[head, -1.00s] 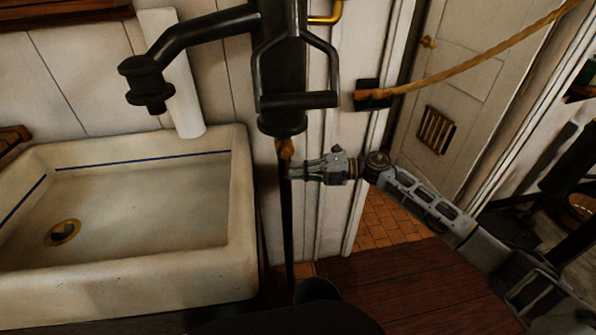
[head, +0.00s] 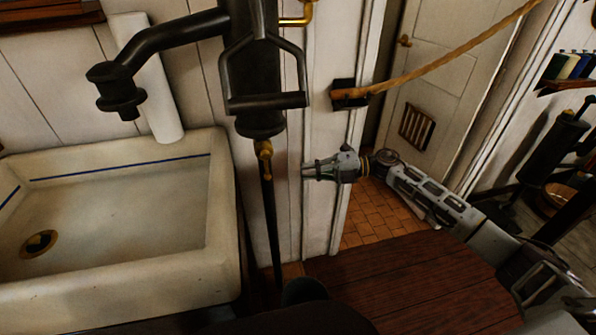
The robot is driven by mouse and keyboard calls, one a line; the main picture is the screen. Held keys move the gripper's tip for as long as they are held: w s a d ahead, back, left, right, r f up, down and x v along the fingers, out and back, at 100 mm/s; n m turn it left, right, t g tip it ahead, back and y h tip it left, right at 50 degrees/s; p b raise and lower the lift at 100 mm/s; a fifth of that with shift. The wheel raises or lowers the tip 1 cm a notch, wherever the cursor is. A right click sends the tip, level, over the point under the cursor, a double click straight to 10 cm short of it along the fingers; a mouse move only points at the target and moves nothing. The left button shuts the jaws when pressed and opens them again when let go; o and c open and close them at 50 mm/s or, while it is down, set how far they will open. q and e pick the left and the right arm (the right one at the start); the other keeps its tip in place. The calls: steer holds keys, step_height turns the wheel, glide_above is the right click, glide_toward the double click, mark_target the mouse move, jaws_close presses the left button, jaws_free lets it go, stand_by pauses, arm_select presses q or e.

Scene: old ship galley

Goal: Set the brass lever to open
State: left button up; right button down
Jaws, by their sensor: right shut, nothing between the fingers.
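A small brass lever (head: 264,150) sits on the thin dark pipe just below the black hand pump (head: 258,118). Its brass part appears to run down along the pipe; its exact setting is too small to tell. My right gripper (head: 306,171) is to the right of the brass lever and slightly lower in the picture, pointing left toward the pipe. It is shut and empty, with a visible gap between its tips and the lever. My left gripper is not in view.
A white sink (head: 120,215) with a brass drain (head: 38,244) fills the left. The pump's handle (head: 268,102) hangs above the lever. A rope (head: 440,62) runs from a black wall bracket (head: 349,94) across the doorway. A dark wooden surface (head: 400,275) lies below my right arm.

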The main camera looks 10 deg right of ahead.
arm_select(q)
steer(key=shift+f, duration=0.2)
arm_select(e)
steer(key=shift+v, duration=2.5)
steer(key=shift+s+f, duration=0.1)
steer(key=shift+f, duration=0.15)
